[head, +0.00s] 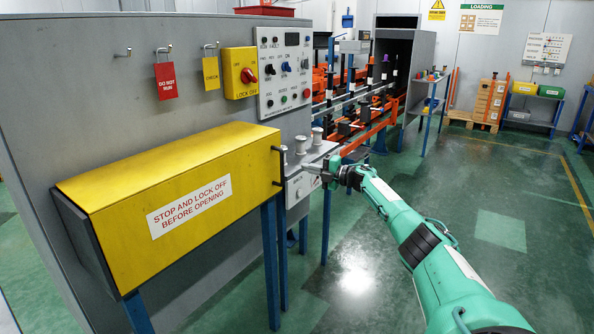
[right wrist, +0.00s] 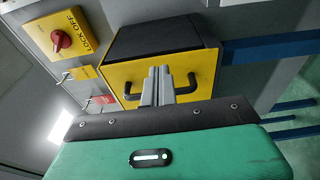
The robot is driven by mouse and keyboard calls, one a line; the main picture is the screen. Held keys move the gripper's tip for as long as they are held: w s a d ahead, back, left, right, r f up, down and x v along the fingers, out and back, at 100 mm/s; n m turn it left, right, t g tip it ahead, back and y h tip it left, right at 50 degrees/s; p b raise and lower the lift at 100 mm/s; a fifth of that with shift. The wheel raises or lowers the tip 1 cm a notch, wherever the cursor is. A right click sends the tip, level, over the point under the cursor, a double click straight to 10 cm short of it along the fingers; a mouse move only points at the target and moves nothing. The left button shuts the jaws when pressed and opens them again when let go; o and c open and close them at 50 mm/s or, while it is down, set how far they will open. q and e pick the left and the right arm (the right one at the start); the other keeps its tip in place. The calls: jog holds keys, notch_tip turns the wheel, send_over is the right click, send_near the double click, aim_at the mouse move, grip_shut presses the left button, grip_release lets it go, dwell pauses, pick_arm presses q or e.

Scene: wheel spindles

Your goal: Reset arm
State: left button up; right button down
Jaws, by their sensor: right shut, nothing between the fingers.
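My right arm, green with a dark wrist, reaches in from the lower right of the head view. Its gripper (head: 308,168) is beside the right end of the yellow cover (head: 240,150), near its black handle (head: 281,165). In the right wrist view the two grey fingers (right wrist: 158,84) are together and empty. Behind them is the yellow cover's end face (right wrist: 200,68), with black bent handles (right wrist: 187,85) on either side of the fingers. I cannot tell whether the fingers touch anything. My left gripper is not in view.
A grey panel (head: 85,90) carries a yellow lock-off switch (head: 240,72), red and yellow tags and a control box (head: 284,70). Several metal spindles (head: 316,135) stand near my gripper. An orange rack line (head: 370,125) runs behind. The green floor (head: 450,185) to the right is clear.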

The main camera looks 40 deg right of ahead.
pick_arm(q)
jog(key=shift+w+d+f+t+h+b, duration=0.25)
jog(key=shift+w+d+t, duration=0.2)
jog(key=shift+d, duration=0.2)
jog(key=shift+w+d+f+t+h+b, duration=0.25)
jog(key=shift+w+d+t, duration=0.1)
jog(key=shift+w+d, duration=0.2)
pick_arm(e)
jog(key=s+d, duration=0.3)
jog(key=d, duration=0.2)
jog(key=shift+f, duration=0.35)
jog(key=shift+s+d, duration=0.1)
